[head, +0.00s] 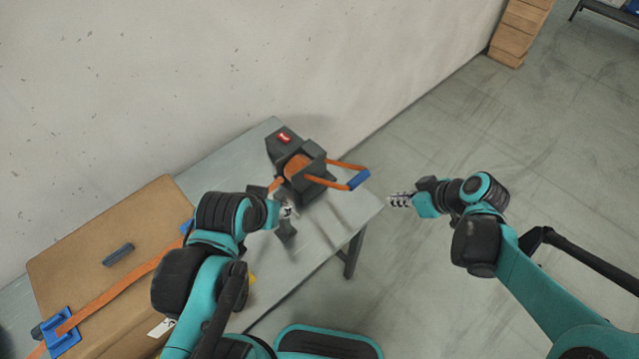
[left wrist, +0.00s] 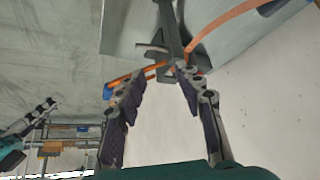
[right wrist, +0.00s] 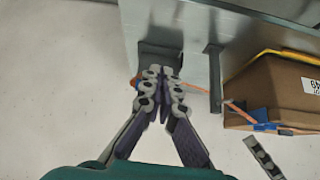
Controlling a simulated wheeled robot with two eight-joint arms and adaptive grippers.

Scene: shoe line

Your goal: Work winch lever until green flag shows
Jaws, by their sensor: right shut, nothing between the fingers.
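The dark grey winch (head: 300,188) stands on the grey table near the wall. A red flag (head: 284,138) shows on its top; no green is visible. An orange strap is wound inside it. Its lever has orange arms and a blue grip (head: 358,179), sticking out to the right past the table edge. My left gripper (head: 288,211) is close to the winch's near side; the left wrist view shows its fingers (left wrist: 156,79) apart, with nothing clearly between them. My right gripper (head: 400,199) is shut and empty, right of the blue grip and apart from it.
A cardboard box (head: 90,225) with an orange strap and blue corner pieces (head: 61,330) stands on the table (head: 222,150) at left. The wall rises behind. Open floor lies to the right, with stacked wooden boxes (head: 520,30) far off.

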